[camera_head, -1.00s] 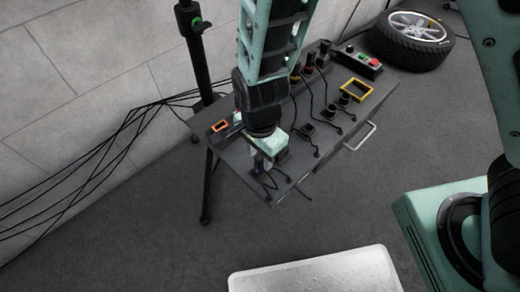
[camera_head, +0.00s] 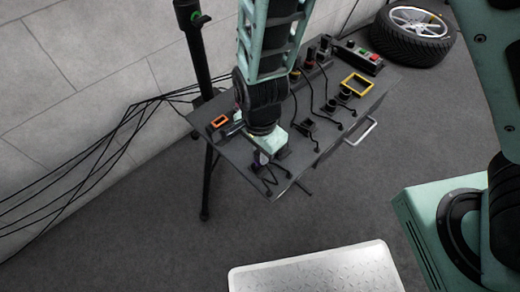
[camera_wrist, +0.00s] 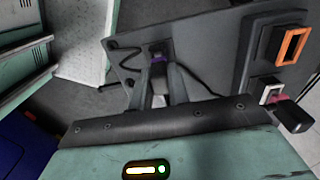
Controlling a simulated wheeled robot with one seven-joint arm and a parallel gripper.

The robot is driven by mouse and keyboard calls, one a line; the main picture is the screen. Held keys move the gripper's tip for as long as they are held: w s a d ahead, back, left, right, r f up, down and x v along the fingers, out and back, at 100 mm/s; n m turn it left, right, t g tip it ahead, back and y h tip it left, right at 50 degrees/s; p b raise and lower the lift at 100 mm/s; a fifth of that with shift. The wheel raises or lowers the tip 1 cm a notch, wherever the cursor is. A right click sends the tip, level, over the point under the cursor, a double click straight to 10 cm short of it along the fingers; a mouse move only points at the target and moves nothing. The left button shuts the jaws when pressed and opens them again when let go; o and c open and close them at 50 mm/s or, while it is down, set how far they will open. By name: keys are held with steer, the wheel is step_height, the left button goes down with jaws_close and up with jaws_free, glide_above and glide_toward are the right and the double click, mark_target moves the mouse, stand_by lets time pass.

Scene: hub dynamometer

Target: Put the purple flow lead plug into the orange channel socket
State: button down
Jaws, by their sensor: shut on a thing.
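My gripper (camera_wrist: 161,88) is shut on the purple flow lead plug (camera_wrist: 158,59), a dark plug with a purple band between the fingertips. In the head view my gripper (camera_head: 262,157) is over the near left part of the bench, and a bit of purple shows at its tip. The plug's far end and its clearance from the bench top are hard to tell. The orange channel socket (camera_wrist: 292,46) is a rectangular orange frame on a dark block, right of the fingers in the wrist view. In the head view the orange socket (camera_head: 219,121) is left of my gripper, apart from it.
A white-framed socket (camera_wrist: 269,92) sits beside the orange one, with a dark and pink plug (camera_wrist: 291,113) at it. The bench also bears a yellow frame (camera_head: 357,85), several leads and a button box (camera_head: 361,57). A tyre (camera_head: 413,35) lies behind.

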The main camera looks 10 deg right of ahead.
steer(key=shift+r+p, duration=3.4)
steer(key=shift+p, duration=0.35)
steer(key=w+a+p, duration=0.5)
steer(key=w+a, duration=0.3)
steer(key=w, duration=0.5)
steer(key=shift+a+p, duration=0.3)
steer(key=shift+a, duration=0.05)
steer(key=shift+f, duration=0.5)
steer(key=shift+f, duration=0.1)
stand_by(0.7)
steer(key=shift+s+f+b, duration=0.1)
steer(key=shift+f+b, duration=0.5)
steer(key=shift+f, duration=0.5)
steer(key=shift+f, duration=0.3)
